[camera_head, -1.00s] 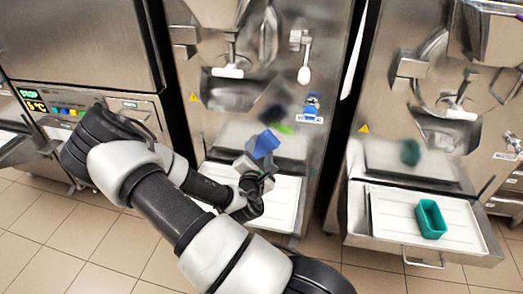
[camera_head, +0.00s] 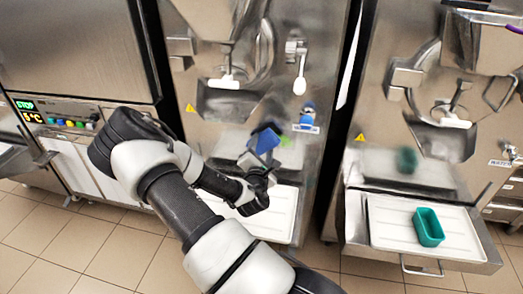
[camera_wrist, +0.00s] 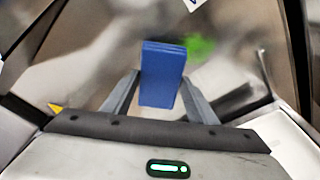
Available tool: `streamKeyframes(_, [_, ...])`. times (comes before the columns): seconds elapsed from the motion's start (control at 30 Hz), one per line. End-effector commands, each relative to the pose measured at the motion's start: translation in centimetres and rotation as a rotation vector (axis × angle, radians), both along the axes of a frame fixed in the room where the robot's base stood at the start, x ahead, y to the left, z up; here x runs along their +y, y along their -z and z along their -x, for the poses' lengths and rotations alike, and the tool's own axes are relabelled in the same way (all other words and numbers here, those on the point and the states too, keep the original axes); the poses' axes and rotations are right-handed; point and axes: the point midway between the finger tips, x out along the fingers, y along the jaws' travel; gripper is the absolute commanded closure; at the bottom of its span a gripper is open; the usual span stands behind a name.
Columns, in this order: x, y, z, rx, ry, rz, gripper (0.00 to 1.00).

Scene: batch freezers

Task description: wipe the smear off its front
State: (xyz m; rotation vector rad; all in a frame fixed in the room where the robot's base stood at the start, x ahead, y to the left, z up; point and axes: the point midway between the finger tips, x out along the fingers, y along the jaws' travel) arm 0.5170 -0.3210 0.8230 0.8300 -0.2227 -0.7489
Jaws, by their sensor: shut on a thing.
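My gripper (camera_head: 261,161) is shut on a blue block, perhaps a sponge (camera_head: 267,141), in front of the middle freezer's steel front (camera_head: 235,140). The block also stands upright between the fingers in the wrist view (camera_wrist: 162,75). A green smear (camera_head: 285,141) is on that front, just right of the block. In the wrist view the green smear (camera_wrist: 200,46) shows blurred beyond the block's upper right corner. A dark reflection of the block meets its upper edge. I cannot tell whether the block touches the steel.
A white tray (camera_head: 277,222) sits below the middle freezer's front, under my gripper. A white-tipped lever (camera_head: 299,84) and a blue-topped tap (camera_head: 307,112) are above and right of the smear. The right freezer's tray (camera_head: 386,232) holds a green tub (camera_head: 428,227).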

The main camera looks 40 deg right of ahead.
Motion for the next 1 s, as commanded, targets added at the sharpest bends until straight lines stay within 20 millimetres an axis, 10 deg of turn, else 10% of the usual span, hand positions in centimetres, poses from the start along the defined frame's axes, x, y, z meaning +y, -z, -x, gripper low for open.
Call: streamKeyframes(1.0, [-0.81, 0.00, -0.70, -0.001, 0.000, 0.001, 0.69])
